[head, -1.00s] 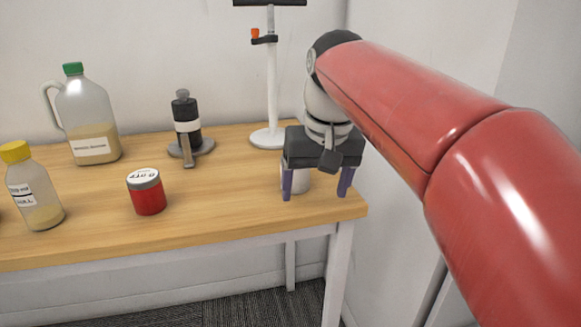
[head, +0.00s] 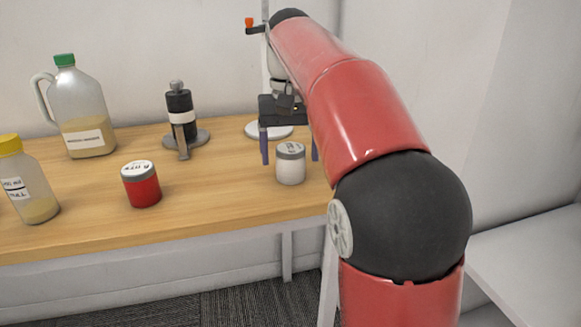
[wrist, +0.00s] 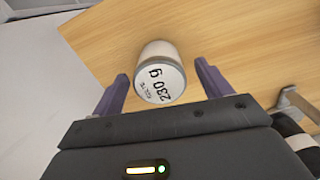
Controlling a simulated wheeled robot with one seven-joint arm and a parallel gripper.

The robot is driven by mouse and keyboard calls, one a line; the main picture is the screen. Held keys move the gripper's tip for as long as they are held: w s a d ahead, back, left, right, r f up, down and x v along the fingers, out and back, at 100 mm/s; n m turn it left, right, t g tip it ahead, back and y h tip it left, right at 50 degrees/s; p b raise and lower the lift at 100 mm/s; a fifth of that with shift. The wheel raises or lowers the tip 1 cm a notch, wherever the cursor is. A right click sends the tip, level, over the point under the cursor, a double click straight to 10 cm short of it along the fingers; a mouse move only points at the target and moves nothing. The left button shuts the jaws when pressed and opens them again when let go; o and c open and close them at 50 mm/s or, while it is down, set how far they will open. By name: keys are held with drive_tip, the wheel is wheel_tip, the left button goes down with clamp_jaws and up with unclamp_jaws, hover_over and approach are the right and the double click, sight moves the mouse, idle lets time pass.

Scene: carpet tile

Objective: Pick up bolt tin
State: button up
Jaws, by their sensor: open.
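A small white tin with a grey lid (head: 290,166) stands upright near the right end of the wooden table. In the wrist view the white tin (wrist: 158,49) shows its lid, printed "230 g" with a smaller word I cannot read for sure. My gripper (head: 290,155) is open, with its two purple fingers to either side of the tin in the head view. In the wrist view my gripper (wrist: 162,76) has the tin between its fingers in the picture, with gaps at both sides. A red tin with a grey lid (head: 142,187) stands further left; its label is unclear.
A black cylindrical device (head: 180,118) on a round base and a jug with a green cap (head: 82,112) stand at the back. A yellow-capped bottle (head: 29,190) is at far left. A stand with a white base (head: 253,129) is behind my gripper. The wall is close behind.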

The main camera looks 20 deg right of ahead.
sight(291, 147)
drive_tip(key=shift+f, duration=0.9)
drive_tip(key=shift+c, duration=0.3)
drive_tip(key=shift+r, duration=0.1)
drive_tip(key=c, duration=1.1)
drive_tip(key=shift+c, duration=0.2)
drive_tip(key=shift+r, duration=0.1)
wheel_tip(291, 147, up, 8)
drive_tip(key=p, duration=0.2)
drive_tip(key=shift+p, duration=0.3)
drive_tip(key=shift+r, duration=0.85)
drive_tip(key=shift+d, duration=0.1)
